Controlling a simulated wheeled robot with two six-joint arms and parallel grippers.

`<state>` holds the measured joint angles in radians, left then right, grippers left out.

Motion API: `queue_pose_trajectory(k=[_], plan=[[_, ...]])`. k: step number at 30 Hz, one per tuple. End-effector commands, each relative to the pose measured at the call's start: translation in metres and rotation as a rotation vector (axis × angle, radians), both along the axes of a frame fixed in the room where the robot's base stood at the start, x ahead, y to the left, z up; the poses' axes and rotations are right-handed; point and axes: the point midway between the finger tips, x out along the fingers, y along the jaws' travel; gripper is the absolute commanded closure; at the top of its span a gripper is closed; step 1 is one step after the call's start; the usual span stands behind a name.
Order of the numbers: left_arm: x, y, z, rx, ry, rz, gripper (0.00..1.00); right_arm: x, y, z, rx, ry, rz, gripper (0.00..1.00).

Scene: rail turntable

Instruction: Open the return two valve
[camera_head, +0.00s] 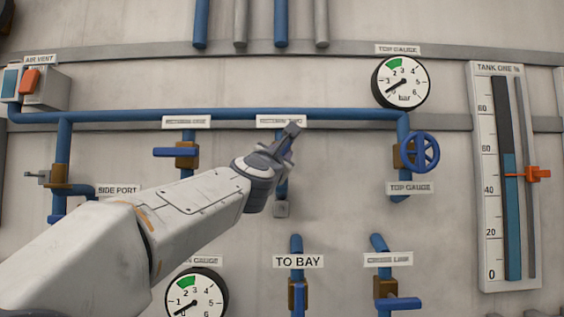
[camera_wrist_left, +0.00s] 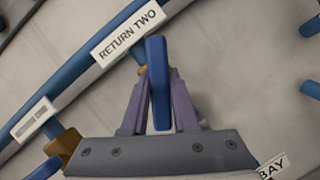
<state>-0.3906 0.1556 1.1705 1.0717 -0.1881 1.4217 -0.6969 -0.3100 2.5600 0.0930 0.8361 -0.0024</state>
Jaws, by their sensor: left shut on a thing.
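The RETURN TWO label (camera_wrist_left: 129,34) is clear in the left wrist view. In the head view the same label (camera_head: 268,121) is partly covered by my gripper. My left gripper (camera_wrist_left: 158,82) is shut on the blue lever (camera_wrist_left: 158,70) of the return two valve, with one finger on each side. In the head view the left gripper (camera_head: 288,148) is in front of this valve and hides its body and lever. A little of the valve's brown body (camera_wrist_left: 142,70) shows behind the fingers. My right gripper is not in view.
The return one valve (camera_head: 187,155), its blue lever pointing left, is on the left. The top gauge handwheel (camera_head: 420,152) is on the right. Below are the TO BAY valve (camera_head: 298,294) and the cross line valve (camera_head: 386,288). A blue pipe (camera_head: 340,113) runs across above.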

Motion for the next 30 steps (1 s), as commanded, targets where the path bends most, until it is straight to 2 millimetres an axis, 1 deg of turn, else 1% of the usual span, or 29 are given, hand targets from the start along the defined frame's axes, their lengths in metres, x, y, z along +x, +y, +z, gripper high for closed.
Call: queue_pose_trajectory(k=[1, 3, 9, 15, 21, 30], plan=[[0.001, -0.002, -0.006, -0.043, 0.004, -0.003, 1.0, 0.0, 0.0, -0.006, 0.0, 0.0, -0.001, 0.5], [0.001, -0.002, -0.005, -0.101, 0.004, -0.003, 1.0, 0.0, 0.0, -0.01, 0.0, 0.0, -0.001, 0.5], [0.001, -0.002, -0.004, -0.241, 0.005, -0.003, 1.0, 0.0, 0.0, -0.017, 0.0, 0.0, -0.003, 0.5], [0.001, -0.001, -0.003, -0.333, 0.004, -0.002, 1.0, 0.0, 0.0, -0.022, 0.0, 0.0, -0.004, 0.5], [0.001, -0.001, -0.003, -0.379, 0.005, -0.002, 1.0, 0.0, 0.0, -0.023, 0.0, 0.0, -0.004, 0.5], [0.001, -0.001, -0.002, -0.391, 0.005, -0.002, 1.0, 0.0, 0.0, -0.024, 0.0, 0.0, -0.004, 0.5]])
